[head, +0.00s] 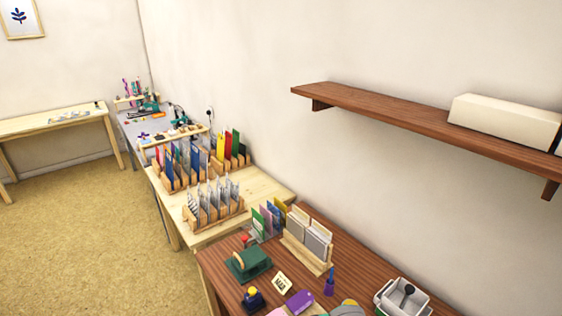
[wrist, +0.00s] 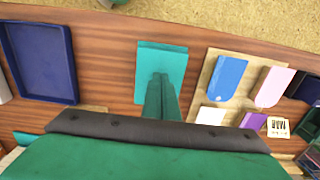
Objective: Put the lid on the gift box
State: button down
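My gripper (wrist: 162,78) shows in the wrist view as a green body with a dark bar and narrow green fingers close together in the middle. The fingers look shut, with nothing seen between them. A flat teal rectangular piece (wrist: 178,60) lies on the brown table beyond the fingertips and partly behind them; whether it is the lid or the box, I cannot tell. A navy tray-like piece with raised rims (wrist: 40,60) lies at the left. I cannot identify the gift box or its lid for sure in either view. My gripper is not in the head view.
The brown table (head: 350,255) holds a green press-like tool (head: 250,263), a card rack (head: 307,240) and a white container (head: 402,298). A board with blue (wrist: 228,77) and pink (wrist: 273,86) tags lies right of the teal piece. A shelf (head: 400,113) overhangs.

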jog(key=shift+r, duration=2.85)
